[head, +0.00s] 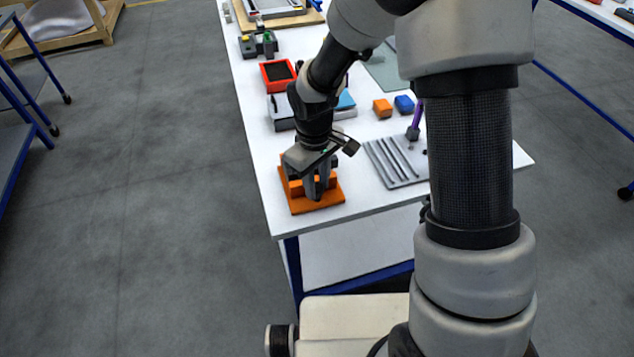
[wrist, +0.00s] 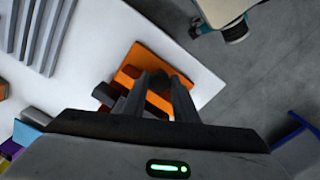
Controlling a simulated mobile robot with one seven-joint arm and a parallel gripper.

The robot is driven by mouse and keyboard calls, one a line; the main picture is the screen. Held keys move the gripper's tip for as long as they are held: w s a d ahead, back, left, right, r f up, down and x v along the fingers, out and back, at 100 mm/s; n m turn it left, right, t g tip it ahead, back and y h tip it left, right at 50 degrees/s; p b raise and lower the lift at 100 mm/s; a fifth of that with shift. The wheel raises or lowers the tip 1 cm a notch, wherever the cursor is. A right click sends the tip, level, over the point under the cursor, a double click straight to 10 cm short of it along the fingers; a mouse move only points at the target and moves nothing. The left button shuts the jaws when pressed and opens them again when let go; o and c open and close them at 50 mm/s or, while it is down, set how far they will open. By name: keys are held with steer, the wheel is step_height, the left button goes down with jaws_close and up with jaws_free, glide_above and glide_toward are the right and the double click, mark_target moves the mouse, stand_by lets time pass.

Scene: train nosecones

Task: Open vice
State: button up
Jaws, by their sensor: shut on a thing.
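The orange vice (head: 322,202) sits near the front left corner of the white table. Its orange base also shows in the wrist view (wrist: 150,60). My gripper (head: 315,195) points down over the vice, with its fingers at the vice's upper part. In the wrist view my gripper (wrist: 160,82) has its two fingers around a part of the vice. The fingers hide much of that part, so I cannot tell exactly which piece they hold or how far apart the vice jaws are.
A grey grooved plate (head: 398,162) lies right of the vice. Behind are an orange block (head: 382,108), a blue block (head: 404,104) and a red tray (head: 277,74). The white table (head: 375,202) ends close in front of the vice and to its left.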

steer(key=o, duration=1.1)
steer(key=shift+c, duration=0.2)
steer(key=shift+w, duration=0.1)
